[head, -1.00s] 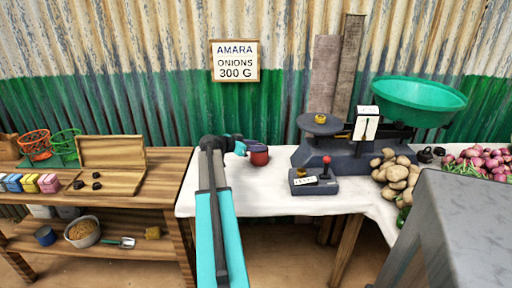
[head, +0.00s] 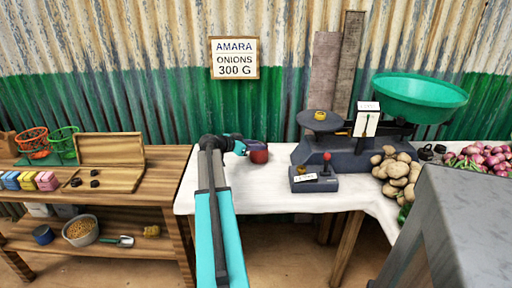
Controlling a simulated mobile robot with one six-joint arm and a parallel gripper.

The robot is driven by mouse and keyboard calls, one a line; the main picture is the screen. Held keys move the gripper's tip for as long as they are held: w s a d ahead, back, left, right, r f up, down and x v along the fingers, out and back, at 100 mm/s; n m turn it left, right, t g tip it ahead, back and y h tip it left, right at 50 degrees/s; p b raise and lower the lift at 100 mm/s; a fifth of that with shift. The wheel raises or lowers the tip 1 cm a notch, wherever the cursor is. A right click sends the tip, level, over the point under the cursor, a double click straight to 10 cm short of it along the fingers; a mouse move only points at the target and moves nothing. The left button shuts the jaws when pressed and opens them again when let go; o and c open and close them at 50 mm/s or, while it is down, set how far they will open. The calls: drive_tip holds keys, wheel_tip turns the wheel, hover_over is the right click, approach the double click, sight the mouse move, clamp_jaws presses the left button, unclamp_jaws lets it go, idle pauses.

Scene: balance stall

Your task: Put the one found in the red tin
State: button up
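The red tin (head: 259,154) stands on the white-covered table, left of the scale. My gripper (head: 241,146) is at the tin's upper left, close beside or over it. Its fingers are small and partly hidden by the wrist, so I cannot tell whether they are open or hold anything. A small brass-coloured piece (head: 320,115) sits on the scale's flat left plate (head: 329,124). Several black weights (head: 94,183) lie by the open wooden box (head: 123,180) on the left bench. The inside of the tin cannot be made out.
The balance (head: 345,152) has a green pan (head: 420,98) on its right. A dark box with a red knob (head: 314,179) stands before it. Potatoes (head: 397,172) and onions (head: 481,158) lie right. A grey block (head: 465,215) fills the right foreground. A sign reads "Amara onions 300 g" (head: 234,58).

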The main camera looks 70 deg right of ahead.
drive_tip(key=shift+o, duration=0.6)
drive_tip(key=shift+r+p, duration=0.3)
drive_tip(key=shift+p, duration=0.05)
drive_tip(key=shift+r+p, duration=0.4)
drive_tip(key=shift+p, duration=0.1)
drive_tip(key=shift+w+a+r, duration=0.1)
drive_tip(key=shift+a, duration=0.1)
drive_tip(key=v, duration=1.1)
drive_tip(key=shift+a+b, duration=0.25)
drive_tip(key=shift+b, duration=0.1)
drive_tip(key=shift+w+r, duration=0.1)
drive_tip(key=shift+w, duration=0.05)
